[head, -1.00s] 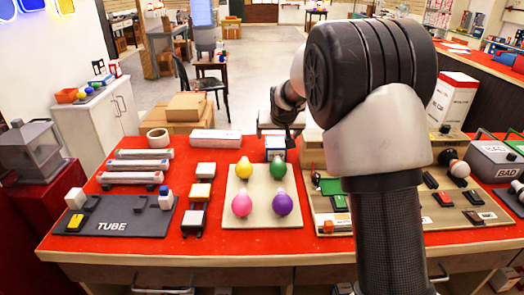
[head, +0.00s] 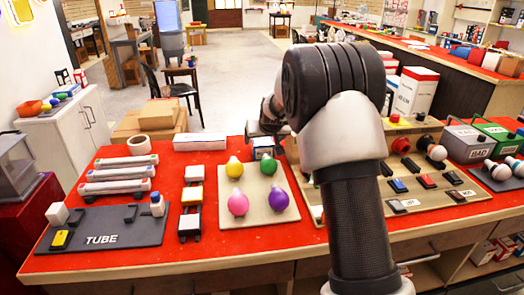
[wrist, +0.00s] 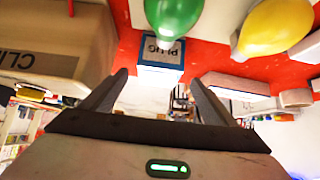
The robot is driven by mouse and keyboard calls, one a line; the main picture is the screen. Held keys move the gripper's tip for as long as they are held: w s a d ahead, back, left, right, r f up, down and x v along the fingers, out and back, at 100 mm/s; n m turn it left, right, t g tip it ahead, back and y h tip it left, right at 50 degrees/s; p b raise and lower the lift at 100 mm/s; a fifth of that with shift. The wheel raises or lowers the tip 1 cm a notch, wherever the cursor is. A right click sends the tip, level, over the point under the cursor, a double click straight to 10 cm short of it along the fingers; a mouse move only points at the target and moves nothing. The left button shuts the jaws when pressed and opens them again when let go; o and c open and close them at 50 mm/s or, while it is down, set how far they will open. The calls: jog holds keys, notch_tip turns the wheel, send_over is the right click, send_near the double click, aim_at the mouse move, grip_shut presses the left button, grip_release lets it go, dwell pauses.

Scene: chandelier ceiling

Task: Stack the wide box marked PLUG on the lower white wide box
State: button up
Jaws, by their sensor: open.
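The box marked PLUG (wrist: 160,50), blue and white, stands on the red table, seen upside down at the top middle of the wrist view. In the head view the PLUG box (head: 264,153) is at the table's far edge, partly hidden by my gripper. A long white box (head: 200,142) lies left of it at the far edge; I cannot tell for sure if it is the lower white wide box. My gripper (wrist: 158,82) is open and empty, its fingers pointing toward the PLUG box, with the box just beyond the tips. In the head view my gripper (head: 268,130) is small and dark.
A board with several coloured bulbs (head: 258,218) is in front of the PLUG box.

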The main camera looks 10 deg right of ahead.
aim_at(263, 141)
jog(key=x, duration=0.3)
jog(key=shift+w+f, duration=0.15)
jog(key=shift+b+x, duration=0.8)
jog(key=shift+x, duration=1.85)
jog(key=shift+d, duration=0.1)
jog(key=c, duration=1.3)
